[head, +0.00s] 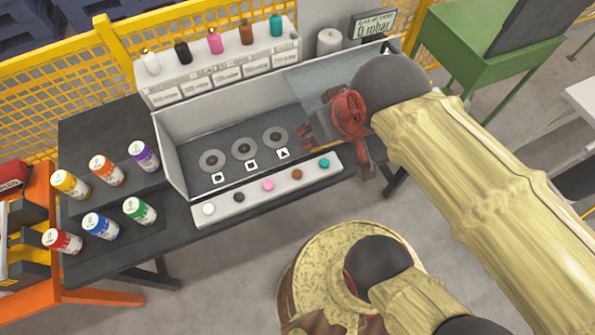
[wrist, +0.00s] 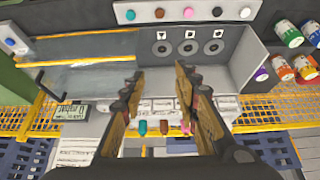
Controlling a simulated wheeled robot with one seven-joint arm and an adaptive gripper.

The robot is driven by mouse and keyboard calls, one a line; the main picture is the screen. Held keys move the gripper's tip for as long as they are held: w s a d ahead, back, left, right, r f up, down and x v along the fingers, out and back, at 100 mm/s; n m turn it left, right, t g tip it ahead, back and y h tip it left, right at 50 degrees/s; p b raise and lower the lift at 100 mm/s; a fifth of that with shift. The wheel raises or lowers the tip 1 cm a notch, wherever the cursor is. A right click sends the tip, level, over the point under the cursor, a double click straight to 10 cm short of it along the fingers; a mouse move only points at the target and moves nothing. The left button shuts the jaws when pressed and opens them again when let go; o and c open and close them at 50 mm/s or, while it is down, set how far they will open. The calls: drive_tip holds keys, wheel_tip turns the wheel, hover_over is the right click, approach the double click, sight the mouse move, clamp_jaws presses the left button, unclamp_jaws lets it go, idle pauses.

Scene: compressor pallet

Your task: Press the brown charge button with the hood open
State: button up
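The brown charge button (head: 297,174) sits on the white front strip, between the pink and teal buttons; it also shows at the top of the wrist view (wrist: 159,13). The clear hood (head: 312,82) covers the right part of the grey chamber. In the wrist view the hood (wrist: 88,76) lies left of the three round discs, which are uncovered. My gripper (wrist: 160,78) is open and empty, its two fingers apart. In the head view it is above the chamber's right side, behind and right of the brown button, not touching it.
White, black, pink and teal buttons share the strip (head: 230,211). Coloured bottles stand on the back ledge (head: 190,88). Several coloured cans stand on the black table (head: 92,131) at left. A display (head: 373,25) reads 0 mbar. A green stand (head: 470,45) is at right.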

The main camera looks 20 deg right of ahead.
drive_tip(key=shift+c, duration=1.2)
clamp_jaws()
